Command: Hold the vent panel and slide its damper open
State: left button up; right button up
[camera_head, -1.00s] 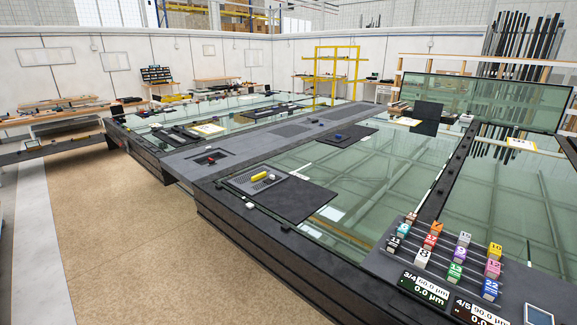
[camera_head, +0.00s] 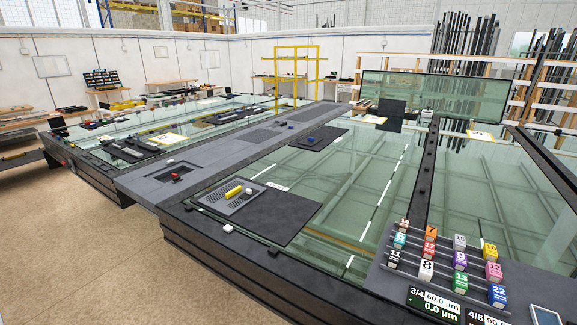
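A grey perforated panel (camera_head: 217,203), which looks like the vent panel, lies flat near the front edge of the long table. A yellow bar (camera_head: 234,191) and a small pale piece (camera_head: 248,190) sit on it. A plain dark plate (camera_head: 280,217) adjoins it on the right. I cannot tell which part is the damper or whether it is open. Neither of my grippers shows in the head view.
The long glass-topped table (camera_head: 210,238) has a dark raised front edge. A rack of numbered coloured blocks (camera_head: 427,270) stands at the right front. A red piece (camera_head: 175,176) and a blue piece (camera_head: 312,138) lie farther back. Open brown floor (camera_head: 90,240) is at left.

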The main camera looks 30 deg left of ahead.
aim_at(249, 193)
jog(key=i+j+z, duration=0.2)
jog(key=j, duration=0.7)
jog(key=k+j+z, duration=0.15)
jog(key=j, duration=0.75)
jog(key=j+z, duration=0.2)
jog(key=j, duration=0.7)
jog(key=j+z, duration=0.2)
jog(key=j, duration=0.7)
